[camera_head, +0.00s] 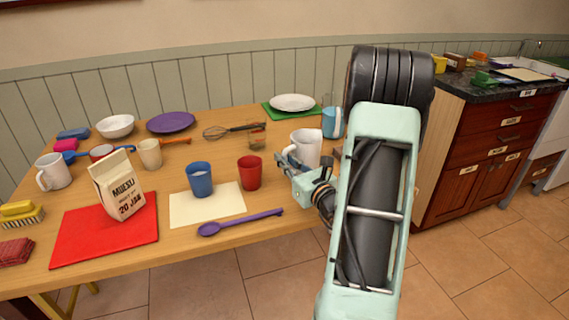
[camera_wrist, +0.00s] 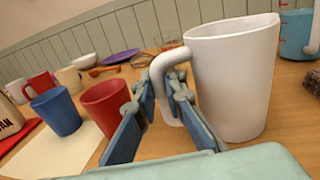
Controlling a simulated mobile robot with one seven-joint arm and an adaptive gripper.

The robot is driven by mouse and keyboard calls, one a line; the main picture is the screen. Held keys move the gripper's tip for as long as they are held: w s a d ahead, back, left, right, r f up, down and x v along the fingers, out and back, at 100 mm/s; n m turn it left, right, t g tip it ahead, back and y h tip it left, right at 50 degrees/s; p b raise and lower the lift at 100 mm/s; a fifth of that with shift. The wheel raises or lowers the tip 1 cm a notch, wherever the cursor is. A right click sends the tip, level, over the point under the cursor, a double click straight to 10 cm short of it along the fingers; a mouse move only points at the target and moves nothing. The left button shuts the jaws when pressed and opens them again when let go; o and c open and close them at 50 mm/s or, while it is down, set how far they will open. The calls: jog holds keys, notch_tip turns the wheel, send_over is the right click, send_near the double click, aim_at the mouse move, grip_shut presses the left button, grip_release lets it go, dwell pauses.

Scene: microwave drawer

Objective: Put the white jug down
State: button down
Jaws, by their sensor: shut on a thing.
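The white jug (camera_head: 307,147) is upright at the right end of the wooden table. In the wrist view the jug (camera_wrist: 235,82) stands large on the right, its handle turned toward the left. My gripper (camera_head: 285,162) is shut on this handle; its blue-padded fingers (camera_wrist: 163,85) are on either side of it in the wrist view. The jug's base is at or very close to the tabletop; I cannot tell whether it touches. My arm hides part of the table edge beside it.
A light-blue jug (camera_head: 332,122) stands just behind right. A red cup (camera_head: 249,173) and blue cup (camera_head: 200,180) stand to the left, near a cream mat (camera_head: 182,208). A purple spoon (camera_head: 240,222) lies in front. A jar (camera_head: 257,136) and whisk (camera_head: 228,131) are behind left.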

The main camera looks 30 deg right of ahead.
jog(key=shift+r, duration=0.2)
jog(key=shift+f, duration=0.2)
jog(key=c, duration=2)
grip_release()
jog(key=shift+r, duration=0.2)
jog(key=s, duration=0.8)
jog(key=s+p, duration=0.1)
jog(key=s, duration=0.3)
jog(key=shift+a+f, duration=0.15)
jog(key=shift+a, duration=0.1)
